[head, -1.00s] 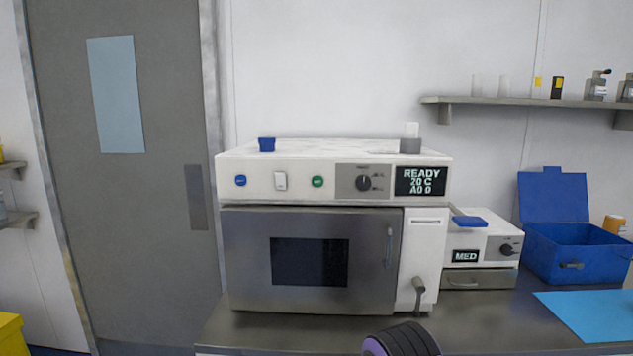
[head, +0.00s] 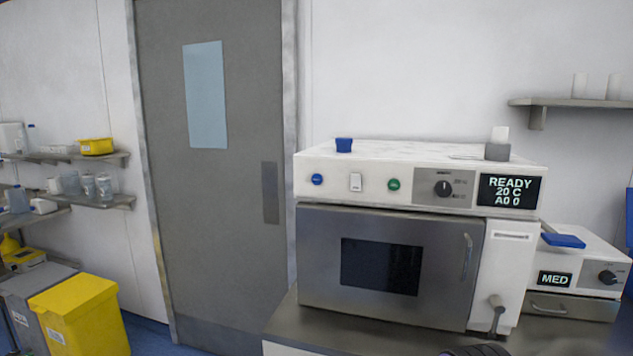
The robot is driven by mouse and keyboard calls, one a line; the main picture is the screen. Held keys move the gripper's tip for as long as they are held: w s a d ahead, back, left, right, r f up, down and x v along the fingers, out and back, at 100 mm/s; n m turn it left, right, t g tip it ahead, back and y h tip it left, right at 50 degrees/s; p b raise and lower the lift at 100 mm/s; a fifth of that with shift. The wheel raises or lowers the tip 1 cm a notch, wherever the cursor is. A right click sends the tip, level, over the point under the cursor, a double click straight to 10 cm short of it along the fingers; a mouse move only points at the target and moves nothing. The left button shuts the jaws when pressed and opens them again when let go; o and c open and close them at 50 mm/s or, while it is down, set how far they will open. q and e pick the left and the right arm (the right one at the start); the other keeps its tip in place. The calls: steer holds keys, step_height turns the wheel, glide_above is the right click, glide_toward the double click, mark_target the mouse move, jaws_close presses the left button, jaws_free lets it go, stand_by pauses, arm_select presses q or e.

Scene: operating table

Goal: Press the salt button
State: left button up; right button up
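A white and steel machine (head: 390,255) stands on the counter. The marks on both buttons are too small to read, so I cannot tell which one is the salt button. A dark knob (head: 443,188) and a display (head: 510,190) reading READY, 20 C, A0 0 are to the right. Neither gripper shows. A dark rounded piece, which seems to be part of my arm, shows at the bottom edge.
A small blue cap (head: 344,145) and a grey holder (head: 497,152) sit on the machine. A smaller unit marked MED (head: 555,279) stands at right. A grey door (head: 215,250), stocked shelves and a yellow bin (head: 85,310) are at left. Space before the panel looks clear.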

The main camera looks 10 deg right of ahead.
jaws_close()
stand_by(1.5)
